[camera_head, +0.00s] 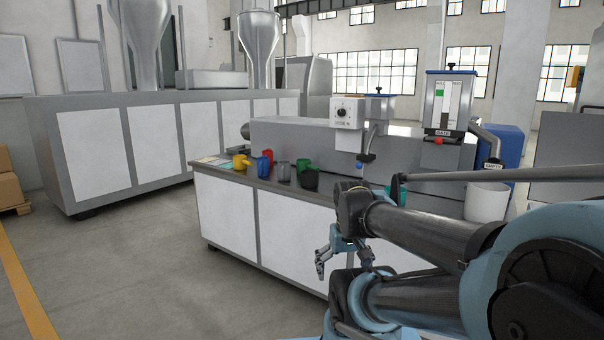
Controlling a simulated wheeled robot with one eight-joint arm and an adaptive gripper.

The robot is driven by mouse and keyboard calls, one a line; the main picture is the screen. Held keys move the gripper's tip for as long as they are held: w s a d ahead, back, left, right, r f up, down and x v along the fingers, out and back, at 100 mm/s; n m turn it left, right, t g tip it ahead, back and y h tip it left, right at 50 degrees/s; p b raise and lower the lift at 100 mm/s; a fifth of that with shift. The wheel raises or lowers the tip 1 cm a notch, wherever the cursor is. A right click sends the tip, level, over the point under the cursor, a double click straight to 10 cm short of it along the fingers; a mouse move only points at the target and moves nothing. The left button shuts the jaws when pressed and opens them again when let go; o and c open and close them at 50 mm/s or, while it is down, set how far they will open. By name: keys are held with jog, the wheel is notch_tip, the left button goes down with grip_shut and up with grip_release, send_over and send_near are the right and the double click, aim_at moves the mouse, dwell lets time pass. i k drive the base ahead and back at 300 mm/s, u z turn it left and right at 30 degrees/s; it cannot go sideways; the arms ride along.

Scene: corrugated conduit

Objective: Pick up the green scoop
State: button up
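A green scoop (304,164) stands on the dark top of a long white-panelled counter (272,187). It is partly hidden behind a dark grey cup-shaped vessel (311,181) in front of it. A second green or teal thing (402,195) shows farther right, mostly covered by my arm. My gripper (319,264) hangs in front of the counter, lower than its top and apart from every scoop. I see nothing held in it. It is too small to tell whether its fingers are open or shut.
Left of the green scoop are a grey vessel (283,172), a blue one (263,167), a red one (268,155) and a yellow one (241,162). A white bucket (486,202) stands at right. A machine box (347,112) rises behind.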

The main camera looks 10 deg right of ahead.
aim_at(303, 164)
jog(key=z, duration=0.05)
jog(key=k, duration=1.05)
jog(key=u, duration=0.55)
jog(key=i, duration=1.3)
jog(key=z, duration=0.6)
jog(key=i, duration=0.9)
jog(key=z, duration=0.55)
